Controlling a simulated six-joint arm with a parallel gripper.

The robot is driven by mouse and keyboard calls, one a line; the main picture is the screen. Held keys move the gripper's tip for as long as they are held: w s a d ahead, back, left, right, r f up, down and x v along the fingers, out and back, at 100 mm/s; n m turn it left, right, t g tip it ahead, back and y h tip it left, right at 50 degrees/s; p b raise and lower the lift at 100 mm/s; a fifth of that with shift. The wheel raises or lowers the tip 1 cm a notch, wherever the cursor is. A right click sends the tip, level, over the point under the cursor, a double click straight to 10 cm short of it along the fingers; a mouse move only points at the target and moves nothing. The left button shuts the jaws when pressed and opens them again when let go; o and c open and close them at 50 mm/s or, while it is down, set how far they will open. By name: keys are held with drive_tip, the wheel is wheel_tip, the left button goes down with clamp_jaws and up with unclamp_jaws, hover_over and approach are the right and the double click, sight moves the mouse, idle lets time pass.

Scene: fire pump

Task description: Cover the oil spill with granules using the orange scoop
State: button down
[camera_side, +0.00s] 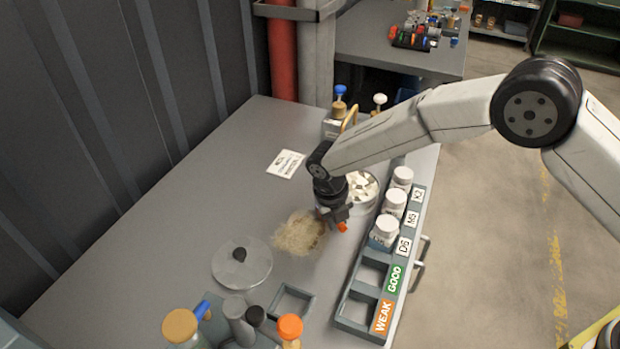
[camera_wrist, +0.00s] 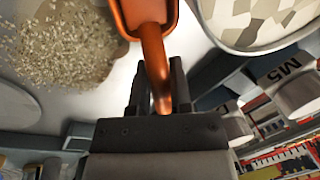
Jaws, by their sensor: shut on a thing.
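My gripper (camera_wrist: 158,90) is shut on the handle of the orange scoop (camera_wrist: 150,15), whose bowl reaches past the top edge of the wrist view. In the side view my gripper (camera_side: 338,214) is low over the table, with a small orange part of the scoop (camera_side: 342,227) showing. A patch of tan granules (camera_side: 300,234) lies on the table just left of my gripper; it also shows in the wrist view (camera_wrist: 65,45). A round dish with pale chunky contents (camera_side: 361,190) stands behind my gripper.
A grey rack (camera_side: 352,309) along the right holds several white-capped jars (camera_side: 384,232), with empty GOOD and WEAK slots. A clear round lid with a dark knob (camera_side: 241,262) lies left. Bottles (camera_side: 289,330) stand at the front. The table's left side is clear.

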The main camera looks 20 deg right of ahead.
drive_tip(key=shift+s+a+f, duration=0.1)
drive_tip(key=shift+s+a, duration=1.05)
drive_tip(key=shift+s, duration=0.1)
drive_tip(key=shift+a, duration=0.1)
drive_tip(key=shift+s+a, duration=1.1)
drive_tip(key=shift+s, duration=0.05)
drive_tip(key=shift+s+a, duration=0.1)
drive_tip(key=shift+s+a, duration=1.1)
drive_tip(key=shift+s+a, duration=0.1)
drive_tip(key=shift+s+a, duration=1.05)
